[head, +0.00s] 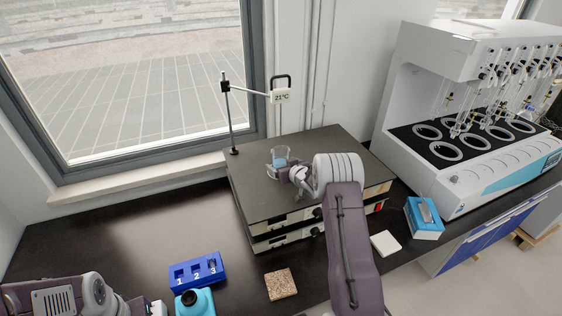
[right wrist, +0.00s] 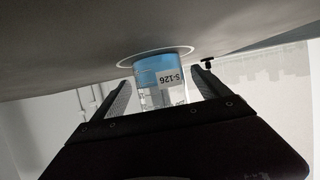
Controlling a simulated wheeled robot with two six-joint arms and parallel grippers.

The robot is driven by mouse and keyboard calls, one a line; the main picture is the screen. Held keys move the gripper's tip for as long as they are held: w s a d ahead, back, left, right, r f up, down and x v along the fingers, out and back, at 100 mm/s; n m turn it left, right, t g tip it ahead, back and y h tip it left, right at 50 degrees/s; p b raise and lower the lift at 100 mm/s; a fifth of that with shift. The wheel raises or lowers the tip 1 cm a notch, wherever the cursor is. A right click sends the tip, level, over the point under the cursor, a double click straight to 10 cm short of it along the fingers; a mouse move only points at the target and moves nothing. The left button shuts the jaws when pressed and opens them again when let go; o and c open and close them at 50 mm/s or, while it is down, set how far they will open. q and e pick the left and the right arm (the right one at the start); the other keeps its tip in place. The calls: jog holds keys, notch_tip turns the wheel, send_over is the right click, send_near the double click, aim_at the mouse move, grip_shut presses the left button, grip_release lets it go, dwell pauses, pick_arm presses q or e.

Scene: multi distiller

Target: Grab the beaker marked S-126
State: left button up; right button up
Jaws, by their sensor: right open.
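The beaker (head: 281,154) is clear glass with blue liquid and stands upright on the flat top of the grey hotplate unit (head: 255,190) by the window. In the right wrist view, which is upside down, the beaker (right wrist: 158,72) shows a white label reading S-126. My right gripper (head: 283,170) is open at the beaker's near side. In the wrist view its two fingers (right wrist: 163,80) lie on either side of the beaker, with gaps visible. My left arm shows at the lower left; its fingers cannot be made out.
A large white distiller (head: 460,150) stands at right.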

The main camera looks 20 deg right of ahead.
jog(key=shift+w+f, duration=0.35)
jog(key=shift+w, duration=0.25)
jog(key=shift+s+r, duration=0.1)
jog(key=c, duration=1.6)
jog(key=shift+c, duration=0.5)
jog(key=shift+a+r, duration=0.1)
